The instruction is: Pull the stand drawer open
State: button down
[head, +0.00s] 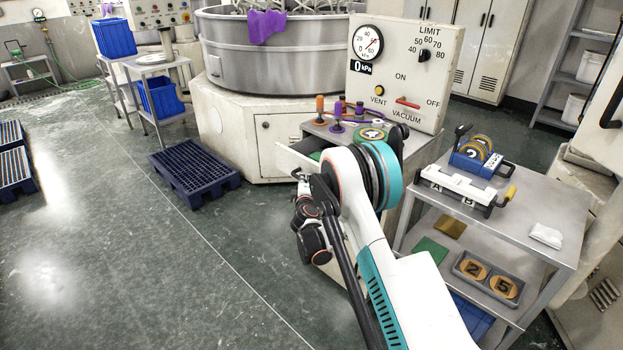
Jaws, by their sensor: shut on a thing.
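The stand (390,138) is a grey metal cabinet below the vacuum panel. Its drawer (293,157) sticks out at the left side of the stand, partly open, with something green just showing inside. My gripper (299,174) is at the drawer's front, low and close against it. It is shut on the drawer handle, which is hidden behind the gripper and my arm. My arm also covers the right part of the drawer, so how far it is out is hard to tell.
Suction tools (337,127) stand on the stand top beside the vacuum panel (405,72). A grey cart (560,215) with a blue-and-white device (476,160) stands at right. A dark blue pallet (194,170) lies left. The floor at front left is clear.

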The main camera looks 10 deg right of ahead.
jog(key=shift+s+a, duration=0.7)
jog(key=shift+a, duration=0.2)
jog(key=shift+s+a, duration=0.7)
jog(key=shift+a, duration=0.2)
jog(key=c, duration=1.9)
grip_release()
jog(key=s+a+r, duration=0.1)
jog(key=s, duration=0.6)
jog(key=shift+s, duration=0.15)
jog(key=shift+a, duration=0.1)
